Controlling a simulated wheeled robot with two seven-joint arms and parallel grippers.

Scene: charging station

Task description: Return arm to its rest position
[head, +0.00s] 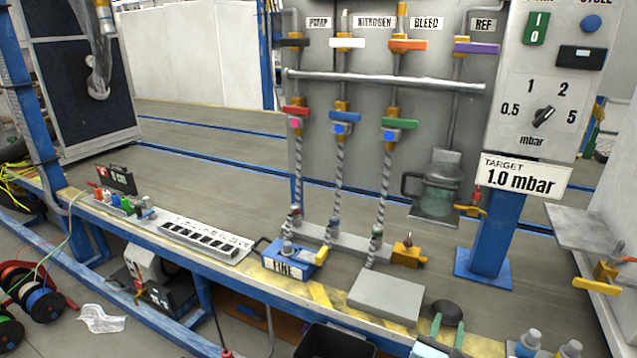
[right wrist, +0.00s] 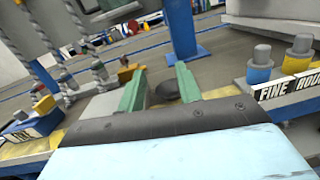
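My right gripper (head: 447,328) is at the bottom of the head view, right of centre, at the bench's front edge. Its two green fingers stand apart with nothing gripped between them. In the right wrist view the open green fingers (right wrist: 160,82) point forward over the bench. A dark round object (head: 447,310) lies just beyond the fingertips; it also shows between them in the right wrist view (right wrist: 167,92), and whether they touch it I cannot tell. My left gripper is in neither view.
A grey flat box (head: 385,298) lies left of my right gripper. Blue and yellow capped containers (head: 528,343) stand to its right. A valve panel with a steel pipe (head: 385,80) and a mbar dial box (head: 540,110) rise behind.

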